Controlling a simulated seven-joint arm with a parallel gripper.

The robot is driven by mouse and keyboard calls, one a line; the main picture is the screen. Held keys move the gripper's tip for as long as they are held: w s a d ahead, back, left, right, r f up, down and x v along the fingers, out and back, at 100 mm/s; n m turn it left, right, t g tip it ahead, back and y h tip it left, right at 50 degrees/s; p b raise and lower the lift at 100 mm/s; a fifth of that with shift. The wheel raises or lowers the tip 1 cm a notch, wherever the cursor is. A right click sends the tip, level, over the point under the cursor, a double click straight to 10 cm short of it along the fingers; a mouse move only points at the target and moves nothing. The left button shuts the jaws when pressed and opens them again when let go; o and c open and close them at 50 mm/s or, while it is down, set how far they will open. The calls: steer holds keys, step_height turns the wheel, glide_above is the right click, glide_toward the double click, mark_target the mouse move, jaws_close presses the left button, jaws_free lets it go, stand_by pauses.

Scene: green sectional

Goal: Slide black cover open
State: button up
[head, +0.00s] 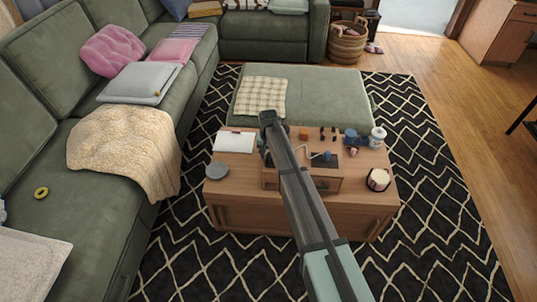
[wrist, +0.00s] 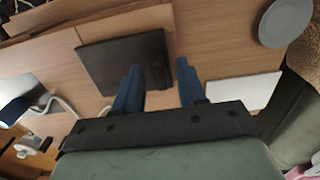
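The black cover (wrist: 112,62) is a flat dark square on the wooden organizer box, seen in the wrist view. It has a raised dark ridge along its right side. In the head view the wooden box (head: 322,184) stands on the coffee table, partly behind my arm, and I cannot clearly make out the cover there. My gripper (wrist: 159,68) is open, with its two blue fingers apart. The left finger overlaps the cover's lower right part, and the right finger is just right of the ridge. Nothing is held; contact with the ridge cannot be told.
On the coffee table (head: 240,216), a grey disc (head: 216,171) and a white sheet (head: 234,142) lie left of the box. A jar candle (head: 378,180), a white bottle (head: 377,137) and small items stand right and behind. A green sofa (head: 85,215) borders the left.

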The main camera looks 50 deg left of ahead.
jaws_close()
stand_by(0.5)
steer(key=w+d, duration=0.6)
steer(key=shift+w+d, duration=0.2)
jaws_free()
steer(key=shift+r, duration=0.1)
